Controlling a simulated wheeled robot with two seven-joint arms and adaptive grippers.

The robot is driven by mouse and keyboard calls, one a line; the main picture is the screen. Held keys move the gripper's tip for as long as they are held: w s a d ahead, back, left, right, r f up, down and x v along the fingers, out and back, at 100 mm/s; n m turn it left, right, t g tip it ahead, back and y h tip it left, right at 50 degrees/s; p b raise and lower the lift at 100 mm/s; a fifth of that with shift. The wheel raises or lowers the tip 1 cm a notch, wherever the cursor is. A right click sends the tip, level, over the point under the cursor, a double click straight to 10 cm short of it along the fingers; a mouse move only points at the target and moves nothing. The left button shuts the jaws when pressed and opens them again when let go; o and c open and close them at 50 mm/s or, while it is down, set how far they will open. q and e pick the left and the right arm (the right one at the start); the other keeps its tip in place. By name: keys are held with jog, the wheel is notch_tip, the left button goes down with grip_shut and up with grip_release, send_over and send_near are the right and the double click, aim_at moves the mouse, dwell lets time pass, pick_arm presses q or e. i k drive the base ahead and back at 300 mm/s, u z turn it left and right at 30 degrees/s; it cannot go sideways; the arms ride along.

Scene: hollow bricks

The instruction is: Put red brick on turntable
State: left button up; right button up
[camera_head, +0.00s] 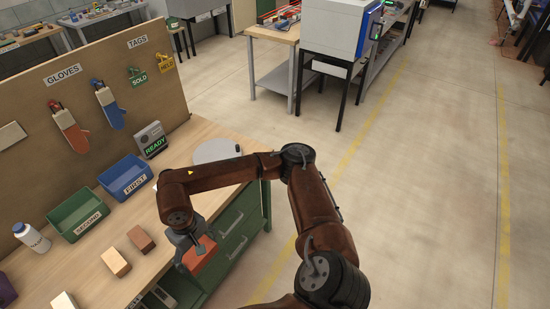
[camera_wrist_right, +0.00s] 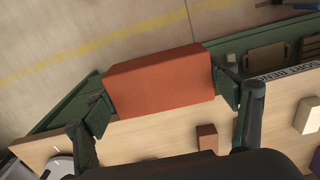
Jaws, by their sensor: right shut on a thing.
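The red brick (camera_head: 200,256) is held by my right gripper (camera_head: 190,237) over the front edge of the bench, above the green drawers. In the right wrist view the red brick (camera_wrist_right: 160,82) lies crosswise between the two fingers of the right gripper (camera_wrist_right: 163,98), one at each end. The turntable (camera_head: 214,151) is a pale grey disc at the far right end of the bench top, partly hidden by my arm. Part of the turntable also shows at the lower left of the right wrist view (camera_wrist_right: 60,167). My left gripper is not in view.
A brown brick (camera_head: 141,239), a tan brick (camera_head: 115,262) and a cream block (camera_head: 64,301) stand on the bench. A green bin (camera_head: 78,214), a blue bin (camera_head: 125,178), a white bottle (camera_head: 31,238) and a READY device (camera_head: 151,140) line the pegboard (camera_head: 95,95).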

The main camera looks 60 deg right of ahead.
aim_at(218, 154)
jog(key=z, duration=0.4)
jog(key=k, duration=0.55)
jog(key=z, duration=1.2)
jog(key=i, duration=1.75)
jog(key=u, duration=1.2)
jog(key=i, duration=0.6)
jog(key=u, duration=0.65)
